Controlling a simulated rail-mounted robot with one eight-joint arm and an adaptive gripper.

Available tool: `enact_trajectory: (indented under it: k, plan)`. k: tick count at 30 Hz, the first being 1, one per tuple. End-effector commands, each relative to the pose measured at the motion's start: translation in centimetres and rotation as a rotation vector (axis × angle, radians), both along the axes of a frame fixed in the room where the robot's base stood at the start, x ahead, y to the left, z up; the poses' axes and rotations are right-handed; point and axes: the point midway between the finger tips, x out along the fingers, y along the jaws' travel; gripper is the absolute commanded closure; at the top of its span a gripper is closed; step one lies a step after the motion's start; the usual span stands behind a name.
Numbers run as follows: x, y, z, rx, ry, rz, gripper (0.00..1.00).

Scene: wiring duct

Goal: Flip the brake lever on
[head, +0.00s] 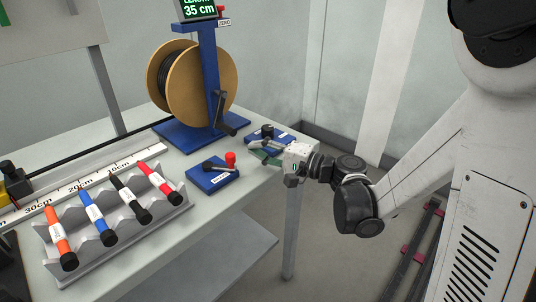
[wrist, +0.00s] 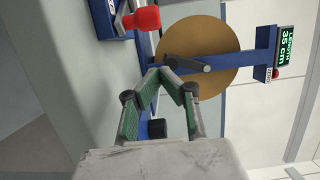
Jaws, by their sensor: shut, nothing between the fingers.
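Two small blue-based units sit near the table's right edge; I cannot read their labels, so which is the brake is unclear. The nearer unit (head: 212,178) has a black lever lying low and a red knob (head: 231,159); this knob also shows at the top of the wrist view (wrist: 141,19). The farther unit (head: 284,137) has a black knob (head: 267,130) and is partly hidden by my gripper. My gripper (head: 254,153) is shut and empty, just in front of the farther unit. Its green-padded fingers (wrist: 162,74) meet at the tips in the wrist view.
A cable spool (head: 203,90) on a blue stand with a hand crank (head: 222,115) rises behind the units. A display reads 35 cm (head: 196,8). A grey rack (head: 115,240) holds several coloured tools at left, beside a ruler (head: 85,187).

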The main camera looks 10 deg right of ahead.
Motion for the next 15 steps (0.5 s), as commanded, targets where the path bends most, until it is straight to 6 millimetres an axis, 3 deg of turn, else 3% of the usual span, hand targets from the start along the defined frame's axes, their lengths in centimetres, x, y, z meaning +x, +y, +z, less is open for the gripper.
enact_trajectory:
  k: [7,15]
  plan:
    - [2.8,3.9,-0.1,0.0,0.0,0.003,1.0]
    - [-0.5,4.5,-0.1,0.0,0.0,0.0,1.0]
